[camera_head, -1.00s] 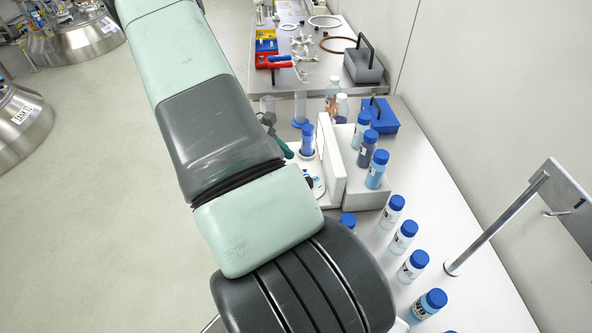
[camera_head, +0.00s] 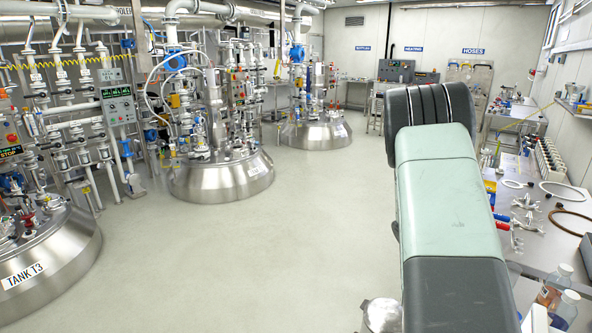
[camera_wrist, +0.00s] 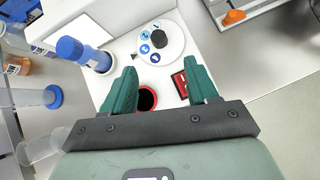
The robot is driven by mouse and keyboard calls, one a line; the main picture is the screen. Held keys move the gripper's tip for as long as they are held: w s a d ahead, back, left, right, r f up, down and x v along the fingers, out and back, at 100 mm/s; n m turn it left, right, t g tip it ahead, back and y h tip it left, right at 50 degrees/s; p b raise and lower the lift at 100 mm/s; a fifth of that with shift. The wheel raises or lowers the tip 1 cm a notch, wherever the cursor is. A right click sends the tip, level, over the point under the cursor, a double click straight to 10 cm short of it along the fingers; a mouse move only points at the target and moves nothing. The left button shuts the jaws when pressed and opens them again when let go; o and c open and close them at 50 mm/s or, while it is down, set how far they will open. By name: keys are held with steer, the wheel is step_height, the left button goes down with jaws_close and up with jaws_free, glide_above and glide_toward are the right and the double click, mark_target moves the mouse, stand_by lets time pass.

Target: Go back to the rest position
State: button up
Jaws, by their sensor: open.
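My gripper (camera_wrist: 162,78) shows in the wrist view with its two green fingers apart. Nothing is held between them. Below and beyond the fingers is a white bench device (camera_wrist: 120,70) with a round white plate (camera_wrist: 163,62) carrying blue labels and a dark knob. A dark round opening with red in it (camera_wrist: 147,99) shows between the fingers, and a red-and-black panel (camera_wrist: 181,84) shows near the right finger. In the head view my arm rises at the right, and my gripper is not visible there.
In the head view, the bench (camera_head: 548,245) at right holds bottles and rings. Steel tanks (camera_head: 220,180) stand at left; the floor (camera_head: 270,260) between is clear.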

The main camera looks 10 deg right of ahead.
steer(key=w+a+r+m+t+y, duration=0.1)
steer(key=a+r+m+t, duration=0.15)
steer(key=a+r, duration=0.6)
steer(key=w+a+r+m+t+y, duration=0.1)
steer(key=a+r+t, duration=0.35)
steer(key=r, duration=0.75)
steer(key=s+a+r+m+t+y, duration=0.1)
steer(key=s+a+r+t, duration=0.2)
steer(key=s+a+r, duration=0.2)
steer(key=s+a+r+t+y, duration=0.1)
steer(key=s+a+r+t, duration=0.2)
steer(key=s+a+r, duration=0.3)
steer(key=s+a, duration=0.3)
steer(key=a, duration=0.1)
steer(key=shift+a+m, duration=0.3)
steer(key=shift+m, duration=0.05)
steer(key=shift+o, duration=0.2)
steer(key=shift+w, duration=0.1)
